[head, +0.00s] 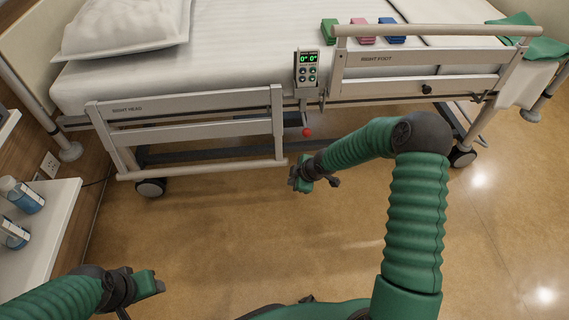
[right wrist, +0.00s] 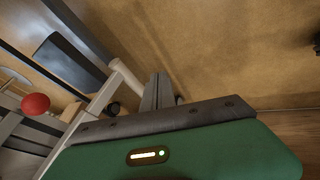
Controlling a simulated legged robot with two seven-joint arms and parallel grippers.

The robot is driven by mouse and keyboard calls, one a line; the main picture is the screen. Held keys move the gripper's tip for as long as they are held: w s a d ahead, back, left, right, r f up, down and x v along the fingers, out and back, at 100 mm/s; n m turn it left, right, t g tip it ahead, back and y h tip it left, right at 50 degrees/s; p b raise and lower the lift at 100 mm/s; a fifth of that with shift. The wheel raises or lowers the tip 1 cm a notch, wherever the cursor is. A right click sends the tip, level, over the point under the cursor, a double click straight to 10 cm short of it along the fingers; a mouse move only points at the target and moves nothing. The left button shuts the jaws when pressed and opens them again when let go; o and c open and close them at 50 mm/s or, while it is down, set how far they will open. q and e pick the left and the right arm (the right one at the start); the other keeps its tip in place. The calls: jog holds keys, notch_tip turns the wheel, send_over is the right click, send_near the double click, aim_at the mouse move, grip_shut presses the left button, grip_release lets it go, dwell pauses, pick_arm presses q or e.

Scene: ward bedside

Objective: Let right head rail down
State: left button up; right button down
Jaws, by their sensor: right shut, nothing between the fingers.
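The right head rail (head: 190,128), a pale frame marked RIGHT HEAD, hangs low along the bed's near side. Its top bar is below the mattress top and its lowest bar is near the floor. A red knob (head: 307,132) sits under the bed edge just right of this rail; it also shows in the right wrist view (right wrist: 35,104). My right gripper (head: 298,180) is shut and empty, below the knob and close to the rail's lower right end. In the right wrist view its fingers (right wrist: 158,92) point toward the pale bars. My left gripper (head: 155,284) is at the lower left, away from the bed.
The right foot rail (head: 420,58) stands raised, with a control panel (head: 307,68) beside it. Green, pink and blue items lie on the mattress. A white shelf (head: 45,225) with bottles (head: 22,195) is at the left. The floor before the bed is clear.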

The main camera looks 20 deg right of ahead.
jog(key=w+d+f+n+t+b, duration=0.1)
jog(key=w+f+b, duration=0.6)
jog(key=w, duration=0.5)
notch_tip(320, 180, down, 2)
jog(key=shift+w+d+f+y, duration=0.1)
jog(key=shift+w+d+y, duration=0.25)
jog(key=shift+w+y, duration=0.05)
jog(key=shift+t, duration=0.3)
